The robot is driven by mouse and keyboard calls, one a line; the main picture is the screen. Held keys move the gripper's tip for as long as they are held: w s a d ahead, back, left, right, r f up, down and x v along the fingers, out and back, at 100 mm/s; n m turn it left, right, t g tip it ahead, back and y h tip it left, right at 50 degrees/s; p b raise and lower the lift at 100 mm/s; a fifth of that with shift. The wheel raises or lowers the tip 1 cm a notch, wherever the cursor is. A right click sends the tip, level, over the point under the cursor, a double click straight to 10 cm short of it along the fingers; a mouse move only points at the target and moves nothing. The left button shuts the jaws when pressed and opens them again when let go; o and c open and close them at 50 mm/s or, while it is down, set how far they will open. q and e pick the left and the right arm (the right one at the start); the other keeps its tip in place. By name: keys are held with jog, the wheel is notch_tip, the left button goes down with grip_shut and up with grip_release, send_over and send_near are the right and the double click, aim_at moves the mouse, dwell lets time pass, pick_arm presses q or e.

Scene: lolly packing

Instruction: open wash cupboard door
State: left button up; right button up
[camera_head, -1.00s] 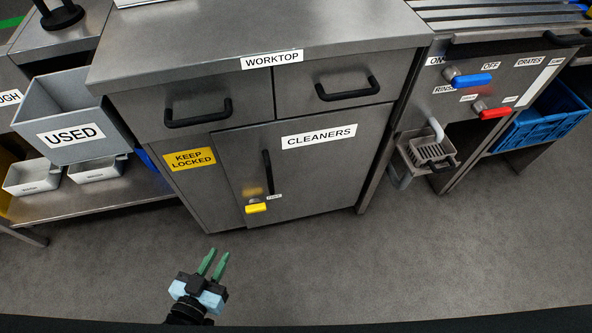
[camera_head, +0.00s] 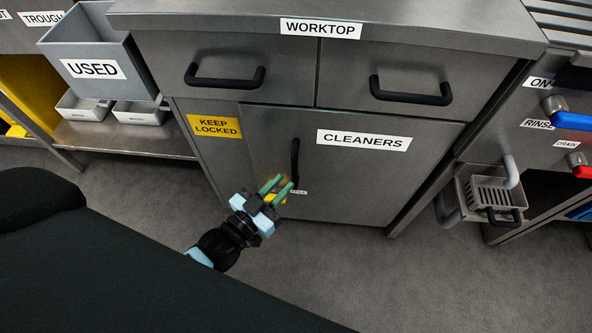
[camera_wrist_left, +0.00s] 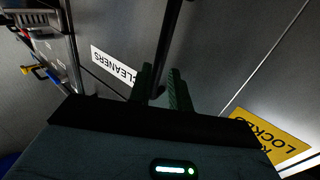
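The wash cupboard door (camera_head: 345,185), labelled CLEANERS, is shut flush in its cabinet. Its black vertical bar handle (camera_head: 295,160) is on the left side of the door. A yellow lever (camera_head: 282,201) low by the handle is mostly hidden behind my left gripper (camera_head: 278,186). That gripper's green fingers are apart, in front of the door by the handle's lower end. In the left wrist view the fingers (camera_wrist_left: 161,85) point at the door, with the handle (camera_wrist_left: 172,40) running down towards the gap between them. Contact cannot be told. My right gripper is not in view.
Two drawers with black handles (camera_head: 225,80) sit above the door, under the worktop (camera_head: 230,22). A KEEP LOCKED sign (camera_head: 214,126) is left of the door. A grey USED bin (camera_head: 105,45) stands left, a drain basket (camera_head: 492,195) right. The floor (camera_head: 330,265) in front is clear.

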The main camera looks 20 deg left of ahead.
aim_at(293, 174)
pick_arm(q)
jog(key=shift+b+x, duration=0.45)
jog(key=shift+x, duration=2.35)
jog(key=shift+c, duration=0.2)
grip_shut()
